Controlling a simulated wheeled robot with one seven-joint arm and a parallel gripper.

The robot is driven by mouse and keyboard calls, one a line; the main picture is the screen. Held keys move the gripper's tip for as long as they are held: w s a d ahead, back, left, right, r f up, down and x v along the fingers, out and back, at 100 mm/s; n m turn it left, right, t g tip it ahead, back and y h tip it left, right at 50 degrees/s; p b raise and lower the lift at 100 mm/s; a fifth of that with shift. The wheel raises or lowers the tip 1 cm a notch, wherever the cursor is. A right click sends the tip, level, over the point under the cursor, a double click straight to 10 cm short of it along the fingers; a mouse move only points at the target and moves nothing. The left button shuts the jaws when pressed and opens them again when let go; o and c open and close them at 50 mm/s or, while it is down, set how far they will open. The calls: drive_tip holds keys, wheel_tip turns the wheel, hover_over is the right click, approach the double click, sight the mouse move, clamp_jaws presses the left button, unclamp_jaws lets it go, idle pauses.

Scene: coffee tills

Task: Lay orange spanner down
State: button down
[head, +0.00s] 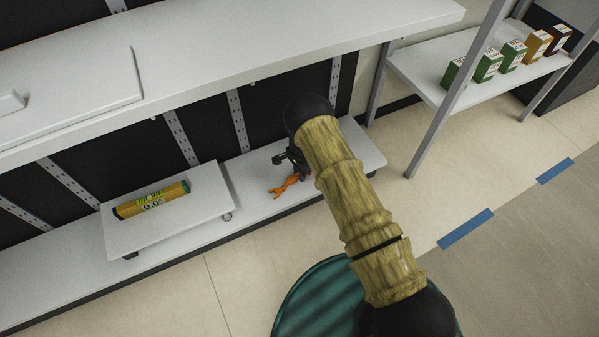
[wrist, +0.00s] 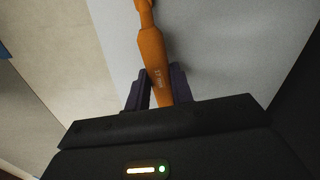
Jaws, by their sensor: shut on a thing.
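The orange spanner (head: 285,187) shows in the head view just above or on the bottom shelf (head: 258,211), right of the white platform. In the wrist view the spanner (wrist: 154,58) runs up from between the two dark fingers of my gripper (wrist: 158,88). My gripper (head: 291,164) is shut on the spanner's handle. I cannot tell whether the spanner touches the shelf. My arm hides part of the shelf to the right.
A white low platform (head: 220,183) on the shelf's left carries a yellow and green level (head: 151,200). An upper shelf (head: 200,75) overhangs behind. A side rack (head: 420,75) holds several small boxes. Bare shelf lies around the spanner.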

drive_tip(key=shift+f, duration=0.2)
idle(0.3)
drive_tip(key=c, duration=1.1)
unclamp_jaws()
drive_tip(key=shift+c, duration=0.2)
drive_tip(key=shift+o, duration=0.4)
drive_tip(key=shift+o, duration=1.2)
drive_tip(key=shift+r+p, duration=1.05)
drive_tip(key=shift+r, duration=0.55)
